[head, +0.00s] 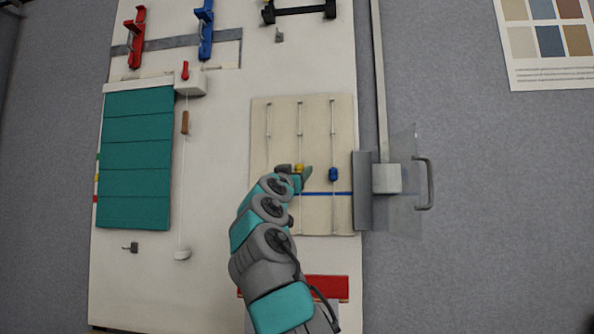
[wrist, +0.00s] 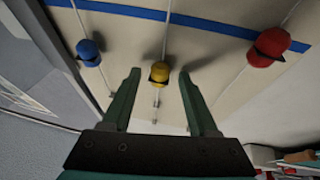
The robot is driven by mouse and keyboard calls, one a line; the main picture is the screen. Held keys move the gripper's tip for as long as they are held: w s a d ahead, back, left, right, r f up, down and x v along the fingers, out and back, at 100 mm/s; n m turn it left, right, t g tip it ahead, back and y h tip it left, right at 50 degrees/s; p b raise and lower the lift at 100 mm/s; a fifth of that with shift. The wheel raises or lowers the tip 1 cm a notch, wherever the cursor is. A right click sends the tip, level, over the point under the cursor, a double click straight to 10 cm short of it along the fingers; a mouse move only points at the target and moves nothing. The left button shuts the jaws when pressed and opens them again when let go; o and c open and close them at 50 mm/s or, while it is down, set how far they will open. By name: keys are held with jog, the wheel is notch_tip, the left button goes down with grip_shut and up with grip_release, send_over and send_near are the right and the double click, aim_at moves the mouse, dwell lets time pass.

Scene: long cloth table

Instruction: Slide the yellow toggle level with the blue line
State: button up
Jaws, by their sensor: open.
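The yellow toggle (wrist: 159,72) sits on the middle rod of a pale panel, off the blue line (wrist: 180,16) and apart from it. In the head view the yellow toggle (head: 299,168) is a little above the blue line (head: 318,193), partly hidden by my gripper. My gripper (head: 298,173) is open. In the wrist view its two fingers (wrist: 159,78) stand on either side of the yellow toggle, with a gap visible on each side. I cannot tell how deep the fingertips reach.
A blue toggle (wrist: 89,50) and a red toggle (wrist: 270,45) sit on the neighbouring rods; my arm hides the red one in the head view. A clear plate with a grey handle (head: 424,184) stands right of the panel. A teal slatted blind (head: 136,160) hangs at left.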

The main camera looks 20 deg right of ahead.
jog(key=shift+c, duration=0.2)
grip_shut()
dwell(1.1)
